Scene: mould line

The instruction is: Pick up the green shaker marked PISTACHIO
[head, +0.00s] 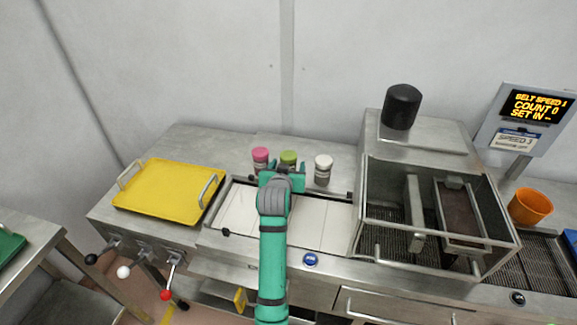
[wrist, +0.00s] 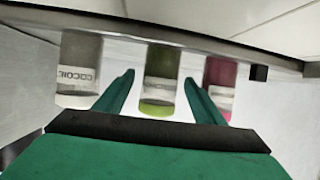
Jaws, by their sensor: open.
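The green shaker (head: 288,157) stands in the middle of a row of three at the back of the counter, its lower part hidden behind my gripper (head: 282,178). In the wrist view the green shaker (wrist: 160,90) appears upside down, with its green lid low in the picture. My gripper (wrist: 159,82) is open, with one finger on each side of this shaker in the picture. I cannot tell whether the fingers touch it. Its label is too blurred to read.
A pink-lidded shaker (head: 260,156) stands close on the left, and a white-lidded one (head: 323,164), lettered COCO in the wrist view, on the right. A yellow tray (head: 165,190) lies at left. A metal-framed machine (head: 385,165) stands at right.

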